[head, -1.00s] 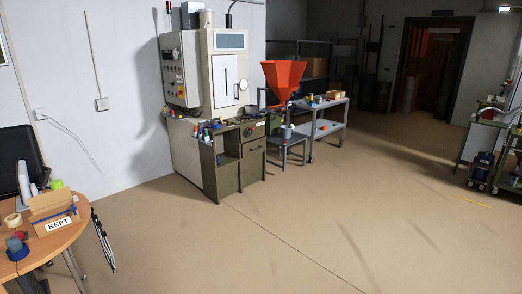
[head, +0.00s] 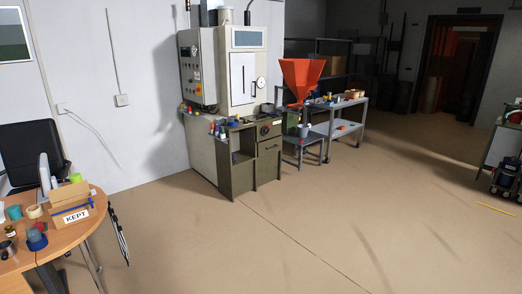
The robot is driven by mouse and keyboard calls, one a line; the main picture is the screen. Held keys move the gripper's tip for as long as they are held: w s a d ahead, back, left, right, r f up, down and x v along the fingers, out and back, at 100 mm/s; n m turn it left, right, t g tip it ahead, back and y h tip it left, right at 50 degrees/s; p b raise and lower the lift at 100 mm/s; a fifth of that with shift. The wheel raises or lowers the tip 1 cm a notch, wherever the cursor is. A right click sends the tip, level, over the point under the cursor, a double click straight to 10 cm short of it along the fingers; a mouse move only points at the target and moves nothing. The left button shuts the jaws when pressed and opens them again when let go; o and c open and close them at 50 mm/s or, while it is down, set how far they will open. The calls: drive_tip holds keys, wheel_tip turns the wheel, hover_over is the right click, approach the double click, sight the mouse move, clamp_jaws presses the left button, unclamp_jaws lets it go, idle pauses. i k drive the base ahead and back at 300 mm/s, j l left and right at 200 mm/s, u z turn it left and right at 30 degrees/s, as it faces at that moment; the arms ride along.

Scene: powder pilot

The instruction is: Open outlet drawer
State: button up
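The press-like machine (head: 247,72) stands against the far wall in the head view, with a grey control cabinet (head: 198,70) on its left. An olive bench (head: 238,172) stands at its front. A closed drawer front (head: 269,147) with a small dark handle shows at the upper right of this bench, below a round dial. I cannot tell if this is the outlet drawer. An orange hopper (head: 302,76) stands just right of the machine. My gripper is not in view.
A round wooden table (head: 80,233) with a box labelled KEPT (head: 72,212) and small items is at the left, with a dark chair behind. A grey cart (head: 340,125) stands right of the hopper. The tan floor (head: 270,240) ahead is clear.

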sight(266, 146)
drive_tip(key=i, duration=4.5)
drive_tip(key=i+z, duration=0.1)
drive_tip(key=i, duration=0.5)
drive_tip(key=i+j+z, duration=0.15)
drive_tip(key=i, duration=0.45)
drive_tip(key=i+j+z, duration=0.1)
drive_tip(key=i, duration=0.5)
